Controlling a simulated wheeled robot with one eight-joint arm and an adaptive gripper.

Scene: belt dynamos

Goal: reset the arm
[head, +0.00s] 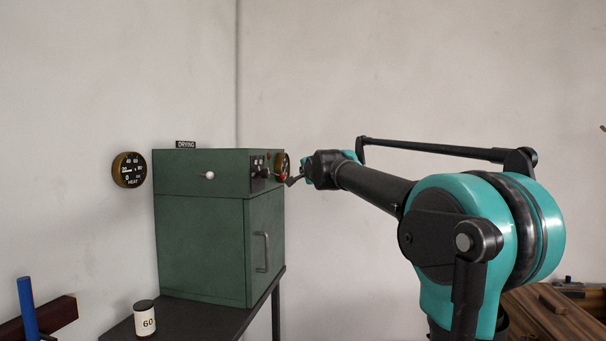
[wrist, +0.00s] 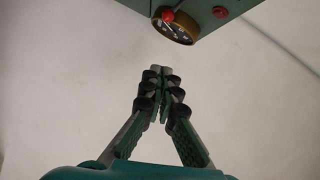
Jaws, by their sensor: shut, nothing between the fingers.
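My teal and black arm reaches from the right toward a green cabinet (head: 203,240) in the head view. My gripper (head: 292,181) is at the upper right side of the cabinet, close to a dial with a red knob (head: 284,165). In the wrist view my gripper (wrist: 160,72) is shut with its fingertips together and nothing between them. The dial (wrist: 178,30), with a red-tipped pointer, shows just beyond the fingertips at the top. I see a gap between fingertips and dial in that view.
The cabinet, labelled DRYING (head: 186,144), stands on a dark table (head: 200,325). A white jar marked 60 (head: 145,320) stands at the table's front. A HEAT gauge (head: 128,170) hangs on the left wall. A blue post (head: 28,310) is at lower left. Wooden planks (head: 545,315) lie at lower right.

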